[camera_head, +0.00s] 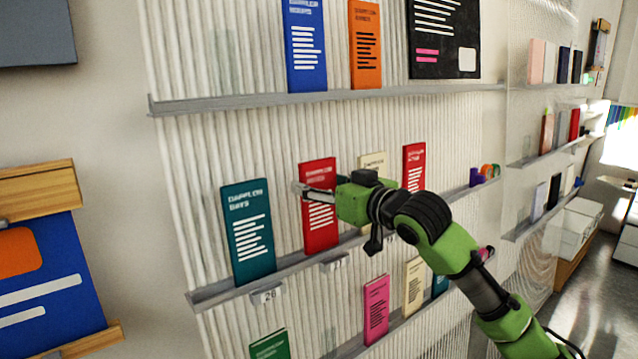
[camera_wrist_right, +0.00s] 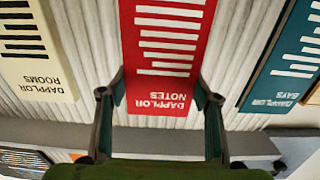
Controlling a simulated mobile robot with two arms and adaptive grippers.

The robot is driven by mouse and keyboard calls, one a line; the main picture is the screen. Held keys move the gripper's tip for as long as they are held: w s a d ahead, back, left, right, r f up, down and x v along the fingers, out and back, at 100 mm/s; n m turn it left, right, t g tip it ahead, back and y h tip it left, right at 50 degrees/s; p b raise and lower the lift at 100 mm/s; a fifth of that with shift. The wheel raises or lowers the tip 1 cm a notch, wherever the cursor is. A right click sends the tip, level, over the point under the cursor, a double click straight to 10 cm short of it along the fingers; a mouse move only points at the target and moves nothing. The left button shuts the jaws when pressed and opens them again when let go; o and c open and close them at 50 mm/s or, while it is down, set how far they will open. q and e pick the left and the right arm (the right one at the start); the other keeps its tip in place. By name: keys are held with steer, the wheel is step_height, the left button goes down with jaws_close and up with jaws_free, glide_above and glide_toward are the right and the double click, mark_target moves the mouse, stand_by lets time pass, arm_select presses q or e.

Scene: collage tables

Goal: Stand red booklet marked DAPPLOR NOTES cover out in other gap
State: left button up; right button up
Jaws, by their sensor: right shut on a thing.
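The red booklet marked DAPPLOR NOTES (camera_head: 320,232) is upright, cover out, at the middle shelf (camera_head: 202,298). It also shows in the right wrist view (camera_wrist_right: 165,45), inverted. My right gripper (camera_head: 316,190) is shut on its side edges; in the wrist view its fingertips (camera_wrist_right: 160,95) flank it. Whether its bottom touches the shelf, I cannot tell. A teal DAPPLOR DAYS booklet (camera_head: 248,232) stands to its left. A cream DAPPLOR ROOMS booklet (camera_wrist_right: 38,50) stands on its other side, partly hidden by my gripper in the head view. My left gripper is out of view.
Another red booklet (camera_head: 413,160) stands farther right on the shelf, past my arm. The upper shelf (camera_head: 240,102) holds blue, orange and black items. Below are pink (camera_head: 376,310), cream and green booklets. A wooden rack (camera_head: 38,190) with a blue board is at left.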

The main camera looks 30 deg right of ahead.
stand_by(0.3)
steer(key=shift+f+b, duration=0.3)
steer(key=shift+f, duration=0.2)
steer(key=o, duration=1.6)
steer(key=shift+s, duration=0.15)
steer(key=s, duration=0.8)
steer(key=s+r, duration=0.1)
steer(key=s, duration=0.2)
steer(key=shift+s+d, duration=0.4)
